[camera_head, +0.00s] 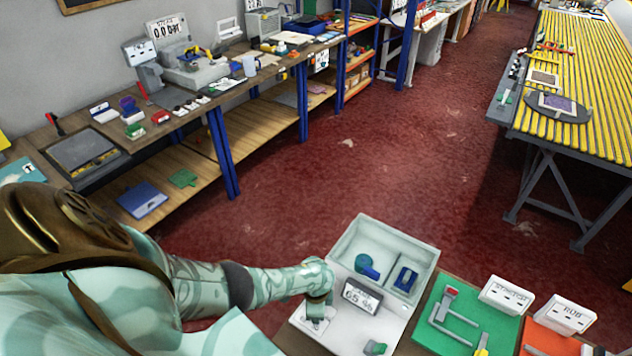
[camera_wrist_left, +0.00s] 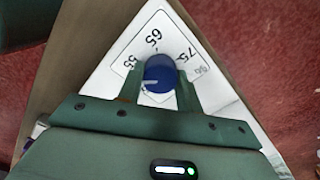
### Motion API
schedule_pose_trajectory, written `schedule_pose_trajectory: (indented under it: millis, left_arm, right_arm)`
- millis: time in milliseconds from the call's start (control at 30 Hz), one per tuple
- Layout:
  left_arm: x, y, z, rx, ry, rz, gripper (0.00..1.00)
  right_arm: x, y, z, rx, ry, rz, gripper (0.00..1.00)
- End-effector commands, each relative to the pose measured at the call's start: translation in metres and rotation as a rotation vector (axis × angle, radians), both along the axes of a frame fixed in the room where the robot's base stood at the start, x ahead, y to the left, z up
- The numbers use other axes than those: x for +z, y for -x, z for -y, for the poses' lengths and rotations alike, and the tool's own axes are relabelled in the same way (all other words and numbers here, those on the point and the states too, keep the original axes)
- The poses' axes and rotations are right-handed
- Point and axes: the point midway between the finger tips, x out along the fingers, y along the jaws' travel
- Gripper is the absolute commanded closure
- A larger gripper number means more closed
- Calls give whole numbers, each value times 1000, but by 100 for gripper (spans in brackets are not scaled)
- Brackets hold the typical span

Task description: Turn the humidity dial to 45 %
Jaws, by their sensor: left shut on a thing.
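The humidity dial is a round blue knob (camera_wrist_left: 158,72) in the left wrist view, on a white plate (camera_wrist_left: 112,92) with a printed scale. The numbers 55, 65 and 75 are readable around it, with 65 at the top of the picture. A pale mark shows on the knob's lower left; its exact reading is unclear. My left gripper (camera_wrist_left: 158,80) is shut on the knob, one finger on each side. In the head view my left gripper (camera_head: 318,312) reaches down onto the white box's front plate and hides the knob. The small display (camera_head: 361,296) appears to read 65 %. My right gripper is out of view.
The white box (camera_head: 425,258) has open compartments behind the display, holding blue items. To its right are a green mat (camera_head: 487,318) with tools and an orange mat (camera_head: 540,338), with white labelled blocks behind. Red floor is open beyond the box.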

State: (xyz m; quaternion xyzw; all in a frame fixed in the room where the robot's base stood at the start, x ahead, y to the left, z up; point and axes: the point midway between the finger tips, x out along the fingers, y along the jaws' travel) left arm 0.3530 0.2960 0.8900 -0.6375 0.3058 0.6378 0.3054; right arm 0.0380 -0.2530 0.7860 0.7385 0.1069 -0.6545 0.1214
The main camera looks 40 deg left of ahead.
Motion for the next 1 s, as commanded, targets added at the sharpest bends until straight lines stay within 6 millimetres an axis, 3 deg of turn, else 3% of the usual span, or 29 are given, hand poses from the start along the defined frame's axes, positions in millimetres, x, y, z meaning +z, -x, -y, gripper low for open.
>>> schedule_pose_trajectory:
  millis: [1000]
  left_arm:
    - [1, -1, -1, 886, -2, 0, 88]
  right_arm:
    - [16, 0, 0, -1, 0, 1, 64]
